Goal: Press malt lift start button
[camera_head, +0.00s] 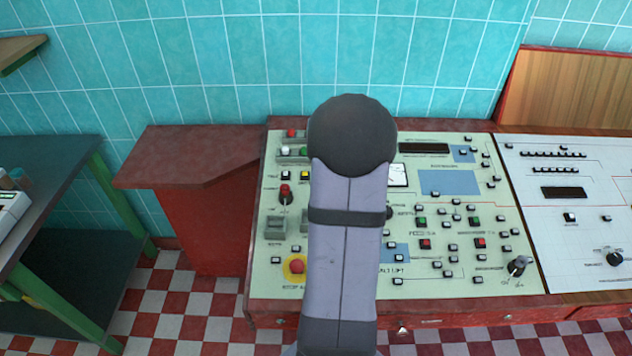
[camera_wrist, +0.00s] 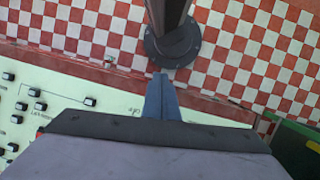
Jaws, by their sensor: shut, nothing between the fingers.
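The pale green control panel (camera_head: 470,275) lies on a red desk and carries several small white, green and red buttons. A label reading "LIFT", its start hidden by my arm, is near the panel's lower edge in the head view. A white button (camera_head: 397,282) sits just below that label. I cannot tell which button is the malt lift start. My gripper (camera_wrist: 160,80) shows in the wrist view as shut blue-grey fingers with nothing between them, over the panel's front edge. The wrist view also shows a white button (camera_wrist: 90,100) left of the fingers. My arm hides the middle of the panel.
A red emergency-style knob (camera_head: 296,266) on yellow is left of my arm. A black rotary knob (camera_head: 518,266) is at the panel's lower right. A second, white panel (camera_head: 580,220) adjoins on the right. A green-framed table (camera_head: 40,170) stands at left. The checkered floor is clear.

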